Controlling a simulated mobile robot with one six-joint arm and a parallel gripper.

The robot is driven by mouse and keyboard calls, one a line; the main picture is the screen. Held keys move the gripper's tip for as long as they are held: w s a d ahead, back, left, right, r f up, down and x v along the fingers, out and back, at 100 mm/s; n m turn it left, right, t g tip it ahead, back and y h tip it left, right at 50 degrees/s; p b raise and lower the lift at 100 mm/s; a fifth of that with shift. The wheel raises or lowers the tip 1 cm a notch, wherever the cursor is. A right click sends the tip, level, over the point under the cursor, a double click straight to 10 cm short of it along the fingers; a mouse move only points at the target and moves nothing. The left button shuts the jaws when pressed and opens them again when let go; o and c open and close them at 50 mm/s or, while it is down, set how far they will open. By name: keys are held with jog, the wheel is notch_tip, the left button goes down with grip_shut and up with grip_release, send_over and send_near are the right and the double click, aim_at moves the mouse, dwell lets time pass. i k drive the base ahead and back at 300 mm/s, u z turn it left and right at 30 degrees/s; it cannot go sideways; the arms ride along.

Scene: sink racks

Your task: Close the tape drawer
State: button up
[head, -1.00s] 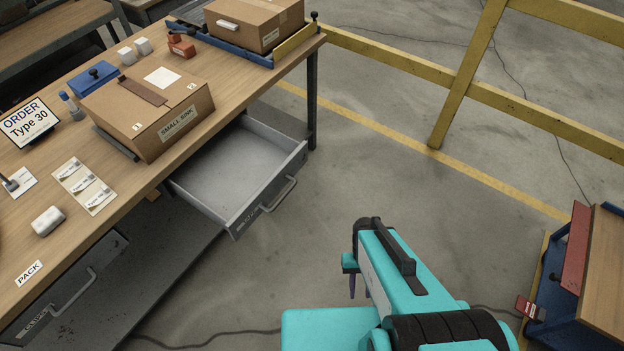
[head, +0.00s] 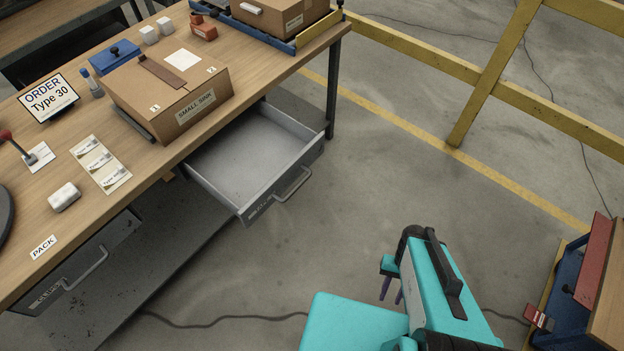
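A grey drawer (head: 249,207) hangs pulled out from under the workbench, below the cardboard box. Its inside looks empty. Its front has a bar handle (head: 293,185) and a label too small to read surely. My gripper (head: 391,289) shows at the end of my teal arm, in front of the drawer and to its right. It is clear of the handle and touches nothing.
On the workbench (head: 104,209) stand a cardboard box (head: 168,98) marked SMALL SINK and an order screen (head: 48,99). A second drawer (head: 76,264), labelled CLIPS, is at lower left. A blue-framed stand (head: 567,290) is at right. Floor between is clear, with a dark cable.

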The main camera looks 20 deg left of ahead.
aim_at(248, 162)
jog(key=z, duration=0.35)
jog(key=k, duration=1.1)
jog(key=u, duration=1.15)
jog(key=i, duration=0.9)
jog(key=z, duration=0.15)
